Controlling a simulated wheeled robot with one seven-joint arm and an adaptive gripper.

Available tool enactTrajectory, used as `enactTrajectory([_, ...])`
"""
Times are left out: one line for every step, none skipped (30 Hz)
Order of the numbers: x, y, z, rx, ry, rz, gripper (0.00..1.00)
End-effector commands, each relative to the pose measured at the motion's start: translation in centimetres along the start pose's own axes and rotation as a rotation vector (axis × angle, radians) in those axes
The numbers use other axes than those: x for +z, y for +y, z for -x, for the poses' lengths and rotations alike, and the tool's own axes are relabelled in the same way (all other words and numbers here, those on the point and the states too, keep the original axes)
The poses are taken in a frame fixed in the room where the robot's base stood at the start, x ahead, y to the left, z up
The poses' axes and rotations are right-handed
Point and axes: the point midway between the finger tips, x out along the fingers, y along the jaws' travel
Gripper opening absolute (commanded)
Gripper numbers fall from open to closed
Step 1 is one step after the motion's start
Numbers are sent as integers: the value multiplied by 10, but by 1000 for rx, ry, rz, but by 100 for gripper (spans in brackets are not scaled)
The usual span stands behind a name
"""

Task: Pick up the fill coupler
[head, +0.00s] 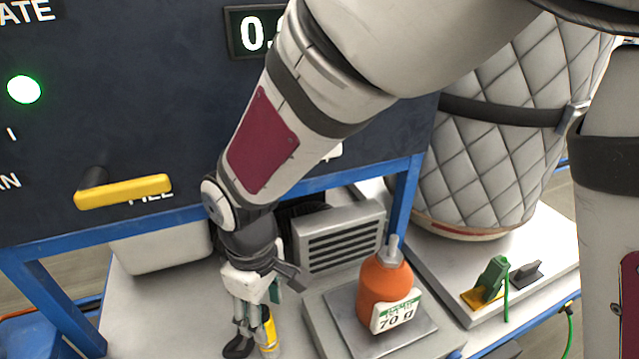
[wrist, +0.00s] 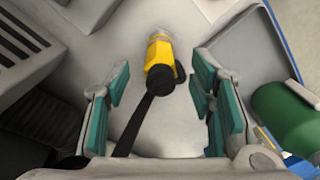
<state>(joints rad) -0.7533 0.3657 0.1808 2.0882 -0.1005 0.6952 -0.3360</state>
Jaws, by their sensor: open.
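The fill coupler appears to be the yellow fitting (head: 268,329) with a black end, low in the head view beneath my gripper. In the wrist view the yellow fitting (wrist: 159,58) lies ahead of the jaws, near the picture's middle, with a black hose or strap running from it toward the lower left. My gripper (head: 254,335) points down over the table; its fingers partly cover the fitting in the head view. In the wrist view my gripper (wrist: 160,95) is open, with teal pads on both sides and empty space between them. I see no contact with the fitting.
An orange bottle (head: 384,291) labelled 70 g stands on a scale (head: 410,335) to the right. A grey vented box (head: 338,238) is behind. A quilted tank (head: 490,130) stands at back right. A yellow lever (head: 125,191) sticks out from the dark panel (head: 130,70). A green cylinder (wrist: 288,115) shows beside the gripper.

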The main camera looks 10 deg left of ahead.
Motion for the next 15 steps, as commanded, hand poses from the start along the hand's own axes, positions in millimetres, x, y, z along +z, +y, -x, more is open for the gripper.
enactTrajectory([0, 0, -4, -1, -2, 1, 50])
enactTrajectory([-1, -1, -8, -2, -3, 1, 50])
enactTrajectory([-2, -1, -13, -2, -4, 1, 50])
enactTrajectory([-2, -1, -17, -2, -4, 1, 50])
enactTrajectory([-4, -1, -22, -2, -4, 1, 50])
enactTrajectory([-5, -1, -28, -2, -5, 1, 50])
enactTrajectory([-6, -1, -32, -2, -4, 2, 50])
enactTrajectory([-6, -1, -36, -2, -4, 1, 50])
enactTrajectory([-5, -1, -41, -2, -4, 1, 50])
enactTrajectory([-6, -1, -44, -1, -3, 1, 50])
enactTrajectory([-6, -1, -46, -1, -2, 0, 50])
enactTrajectory([-6, 0, -49, -1, -3, 0, 50])
enactTrajectory([-6, 0, -50, -1, -2, 0, 50])
enactTrajectory([-6, 0, -51, -1, -1, 0, 50])
enactTrajectory([-6, 0, -52, 0, -1, 0, 50])
